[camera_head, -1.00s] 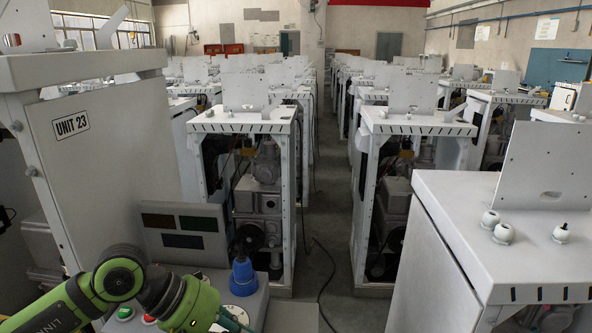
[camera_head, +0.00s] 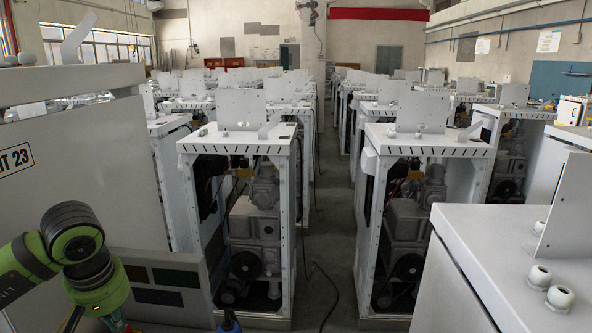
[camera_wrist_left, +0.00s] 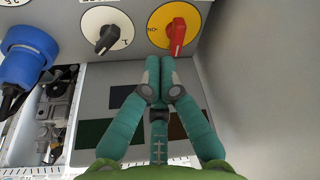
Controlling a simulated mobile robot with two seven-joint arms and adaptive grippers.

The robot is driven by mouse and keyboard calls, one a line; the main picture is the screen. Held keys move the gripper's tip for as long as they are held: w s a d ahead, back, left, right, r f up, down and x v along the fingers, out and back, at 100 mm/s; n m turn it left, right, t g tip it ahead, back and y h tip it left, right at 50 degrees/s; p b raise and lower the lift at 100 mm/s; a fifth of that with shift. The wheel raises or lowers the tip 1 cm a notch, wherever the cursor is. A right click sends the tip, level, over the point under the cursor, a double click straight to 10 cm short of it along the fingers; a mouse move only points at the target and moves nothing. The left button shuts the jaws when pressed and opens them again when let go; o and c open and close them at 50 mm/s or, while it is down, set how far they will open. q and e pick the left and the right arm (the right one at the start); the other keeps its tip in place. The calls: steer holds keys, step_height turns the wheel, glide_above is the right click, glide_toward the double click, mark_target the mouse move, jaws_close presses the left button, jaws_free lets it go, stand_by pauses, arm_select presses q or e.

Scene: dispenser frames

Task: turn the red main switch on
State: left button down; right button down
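The red main switch (camera_wrist_left: 178,34) sits on a yellow disc marked "ON" at the top of the left wrist view. Its handle points nearly up and down in the picture. My left gripper (camera_wrist_left: 161,62) has teal fingers with their tips together and nothing seen between them. The tips are just below and left of the red handle; I cannot tell whether they touch it. In the head view my left arm comes in at lower left, and its fingers are cut off or hidden. The switch does not show there. My right gripper is in neither view.
A black knob (camera_wrist_left: 108,38) on a white dial and a blue plug (camera_wrist_left: 26,56) are left of the switch. The panel with dark coloured plates (camera_head: 165,276) stands beside the UNIT 23 cabinet (camera_head: 90,170). A grey wall borders the wrist view's right side. Cabinets line an aisle (camera_head: 325,230).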

arm_select(q)
steer(key=b+x, duration=0.1)
steer(key=x, duration=0.1)
steer(key=s+b+x, duration=0.1)
steer(key=b+x, duration=0.2)
steer(key=x, duration=0.1)
steer(key=shift+d+f+b, duration=0.4)
steer(key=shift+f, duration=0.1)
steer(key=shift+w+a, duration=0.3)
steer(key=shift+a, duration=0.2)
stand_by(0.6)
